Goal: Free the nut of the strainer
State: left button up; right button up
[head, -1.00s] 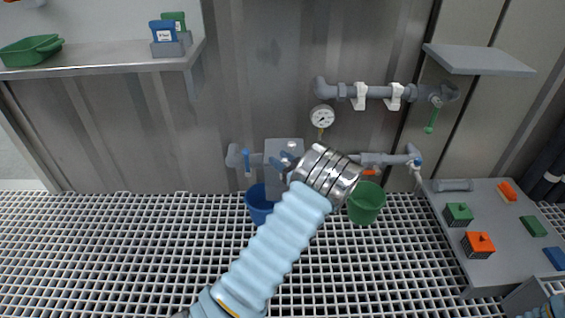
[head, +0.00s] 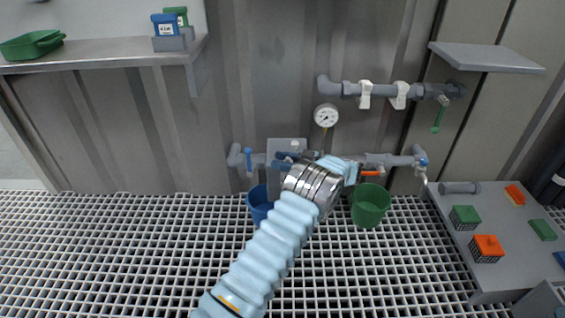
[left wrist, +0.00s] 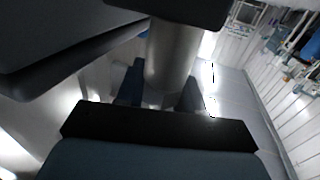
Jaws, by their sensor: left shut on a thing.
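My left gripper (head: 294,160) is at the lower pipe line, in front of the grey block (head: 287,147) on the wall. My own wrist and forearm hide much of it in the head view. In the left wrist view its two blue fingers (left wrist: 163,92) are shut on a smooth grey cylindrical part (left wrist: 170,55), apparently the strainer's nut. The rest of the strainer cannot be made out behind my wrist. My right gripper is not in view.
A blue bucket (head: 258,205) and a green bucket (head: 369,206) stand on the grating below. A blue-handled valve (head: 249,160), an orange handle (head: 371,174) and a gauge (head: 326,116) are close. A bench (head: 470,265) with coloured blocks stands right.

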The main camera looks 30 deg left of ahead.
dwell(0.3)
pick_arm(q)
jog(key=o, duration=1)
jog(key=shift+c, duration=0.2)
jog(key=v, duration=1.3)
jog(key=shift+w+d, duration=0.2)
jog(key=shift+d, duration=0.15)
